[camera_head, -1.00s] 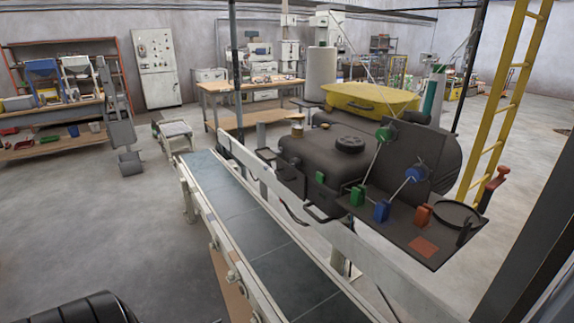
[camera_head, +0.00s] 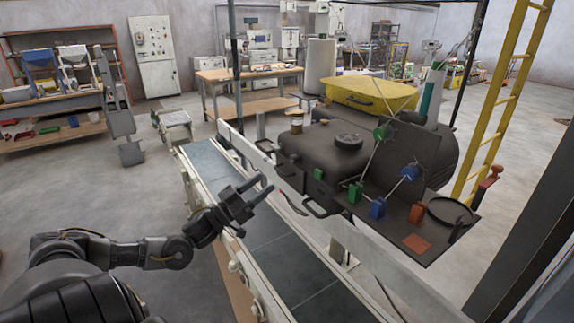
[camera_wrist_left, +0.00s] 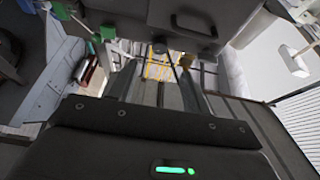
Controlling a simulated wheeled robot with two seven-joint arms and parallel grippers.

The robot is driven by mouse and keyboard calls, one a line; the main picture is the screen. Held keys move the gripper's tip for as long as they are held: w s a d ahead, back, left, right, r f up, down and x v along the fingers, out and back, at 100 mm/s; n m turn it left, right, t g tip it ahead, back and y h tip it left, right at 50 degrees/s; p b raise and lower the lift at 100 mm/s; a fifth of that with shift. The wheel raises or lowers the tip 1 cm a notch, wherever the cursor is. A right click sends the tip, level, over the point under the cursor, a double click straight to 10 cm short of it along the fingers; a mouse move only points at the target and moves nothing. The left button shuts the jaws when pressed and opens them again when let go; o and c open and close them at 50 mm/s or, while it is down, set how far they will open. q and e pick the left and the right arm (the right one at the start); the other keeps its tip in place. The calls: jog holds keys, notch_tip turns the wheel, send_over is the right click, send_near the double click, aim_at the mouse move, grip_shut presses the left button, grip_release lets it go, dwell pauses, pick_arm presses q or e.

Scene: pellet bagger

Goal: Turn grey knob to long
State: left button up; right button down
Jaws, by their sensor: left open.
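No knob is clearly marked as the grey one, and no "long" mark can be read. A dark round knob-like cap (camera_head: 348,142) sits on top of the dark machine body (camera_head: 318,157). In the left wrist view, a small dark round knob (camera_wrist_left: 160,45) shows at the lower edge of the grey box; I cannot tell whether it is the task's knob. My left gripper (camera_head: 265,184) is open and apart from the machine, over the conveyor, left of the machine's front handle. In the left wrist view its fingers (camera_wrist_left: 155,88) point forward with nothing between them. My right gripper is out of view.
The conveyor belt (camera_head: 270,235) runs below the gripper, with a pale rail (camera_head: 350,245) between it and the machine. A yellow ladder (camera_head: 500,110) rises at right.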

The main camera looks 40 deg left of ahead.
aim_at(291, 162)
pick_arm(q)
jog(key=p+x, duration=0.3)
jog(key=x, duration=0.5)
jog(key=shift+w+r, duration=0.2)
jog(key=shift+w, duration=0.15)
jog(key=shift+w+d+r, duration=0.1)
jog(key=shift+w+d, duration=0.15)
jog(key=shift+w, duration=0.3)
jog(key=shift+c, duration=0.2)
jog(key=c, duration=1)
